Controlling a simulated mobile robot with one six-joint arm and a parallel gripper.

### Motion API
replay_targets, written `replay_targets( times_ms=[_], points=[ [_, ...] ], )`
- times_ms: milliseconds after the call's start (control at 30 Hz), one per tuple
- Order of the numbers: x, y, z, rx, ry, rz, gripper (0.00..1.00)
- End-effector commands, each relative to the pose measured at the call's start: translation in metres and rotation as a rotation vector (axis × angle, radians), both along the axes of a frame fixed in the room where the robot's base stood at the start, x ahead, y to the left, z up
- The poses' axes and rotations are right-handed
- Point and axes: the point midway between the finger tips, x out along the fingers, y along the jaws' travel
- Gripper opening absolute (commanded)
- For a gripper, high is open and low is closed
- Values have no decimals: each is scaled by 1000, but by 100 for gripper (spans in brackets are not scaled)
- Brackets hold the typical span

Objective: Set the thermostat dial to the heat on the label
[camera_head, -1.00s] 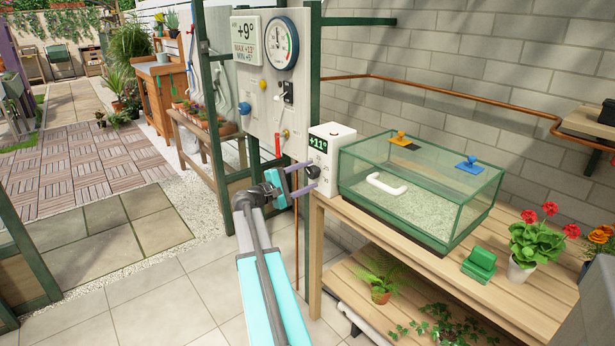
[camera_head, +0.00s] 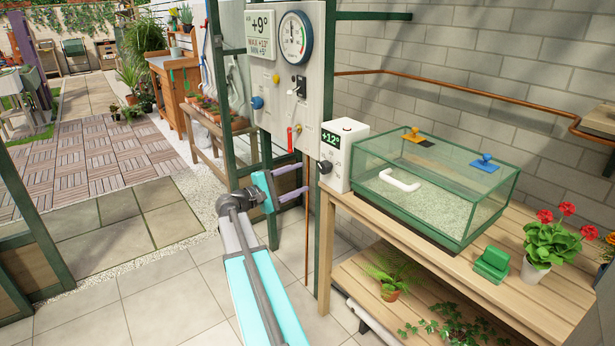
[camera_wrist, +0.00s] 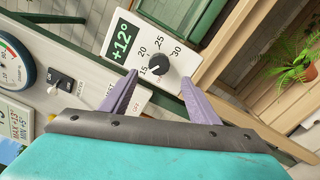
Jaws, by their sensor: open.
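The white thermostat box (camera_head: 350,150) stands at the left end of the wooden bench, its green display reading +12°. Its black dial (camera_head: 325,167) is low on the front. In the wrist view the dial (camera_wrist: 159,66) has a pale pointer mark near the 15 side of a scale marked 15, 20, 25, 30. My gripper (camera_head: 305,178) is open and empty, left of the dial and apart from it. In the wrist view the purple fingers of my gripper (camera_wrist: 158,82) point towards the dial, one to each side. I cannot make out a label naming a heat.
A glass-walled green case (camera_head: 435,190) with gravel and a white handle stands right of the thermostat. A wall panel (camera_head: 275,105) with gauges, switches and a red lever stands behind my gripper. Potted red flowers (camera_head: 540,250) are at the bench's right. Floor at left is clear.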

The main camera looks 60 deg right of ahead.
Motion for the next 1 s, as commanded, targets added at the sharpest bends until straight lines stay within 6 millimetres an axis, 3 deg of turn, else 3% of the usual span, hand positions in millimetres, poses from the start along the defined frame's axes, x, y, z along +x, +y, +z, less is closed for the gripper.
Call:
replay_targets(
  times_ms=[200,400,1000],
  points=[
    [9,31,-1,1,0,1,56],
    [13,44,-2,1,0,-1,56],
    [14,46,-1,1,0,0,56]
  ],
)
